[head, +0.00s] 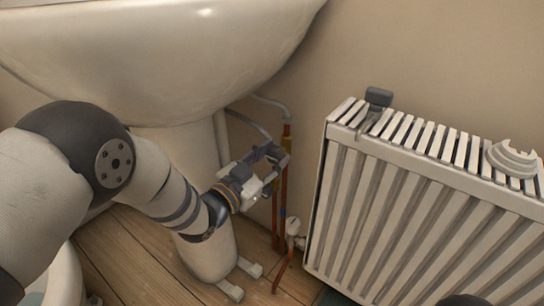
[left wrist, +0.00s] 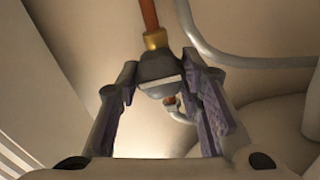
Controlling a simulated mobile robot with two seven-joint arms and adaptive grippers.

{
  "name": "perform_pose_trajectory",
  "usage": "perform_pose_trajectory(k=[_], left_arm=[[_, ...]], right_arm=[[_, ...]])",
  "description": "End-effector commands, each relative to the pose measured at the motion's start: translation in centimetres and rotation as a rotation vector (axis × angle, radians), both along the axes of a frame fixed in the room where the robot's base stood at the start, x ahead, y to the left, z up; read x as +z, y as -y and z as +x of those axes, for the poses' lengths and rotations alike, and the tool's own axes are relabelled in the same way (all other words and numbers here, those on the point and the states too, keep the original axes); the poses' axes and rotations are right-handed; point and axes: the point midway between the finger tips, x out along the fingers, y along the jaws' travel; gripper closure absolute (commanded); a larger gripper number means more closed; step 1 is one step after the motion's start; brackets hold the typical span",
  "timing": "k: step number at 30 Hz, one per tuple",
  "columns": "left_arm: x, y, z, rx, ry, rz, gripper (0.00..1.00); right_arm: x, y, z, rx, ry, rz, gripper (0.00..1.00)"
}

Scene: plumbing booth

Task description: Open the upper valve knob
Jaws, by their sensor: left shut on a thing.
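My left gripper (head: 273,158) reaches in under the white sink to the copper pipes by the wall. In the left wrist view its two fingers (left wrist: 158,68) close from both sides on a dark grey valve knob (left wrist: 162,76) with a pale flat band. A brass nut (left wrist: 156,39) and a copper pipe (left wrist: 148,12) join that knob. My right gripper cannot be made out.
The sink (head: 150,60) overhangs the arm, with its pedestal (head: 205,255) close by. A white ribbed radiator (head: 400,215) stands to the right, with a dark grey object (head: 378,96) and a pale notched part (head: 512,159) on top. A small white valve (head: 292,227) sits lower down.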

Motion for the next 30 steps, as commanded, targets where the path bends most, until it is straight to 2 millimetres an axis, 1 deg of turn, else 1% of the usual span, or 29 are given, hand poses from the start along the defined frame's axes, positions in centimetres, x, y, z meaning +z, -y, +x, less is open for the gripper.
perform_pose_trajectory(k=[8,19,30], left_arm=[[0.05,-0.12,0.0,0.002,-0.105,-0.142,0.94],[-0.05,-0.18,0.04,0.002,-0.312,-0.426,0.94],[-0.25,-0.17,0.02,0.002,-0.52,-0.711,0.94]], right_arm=[[0.43,-0.02,0.24,-0.001,0.013,0.0,0.6],[0.8,-0.06,0.49,-0.003,0.024,-0.001,0.6],[0.72,-0.06,0.49,-0.003,0.024,-0.001,0.6]])
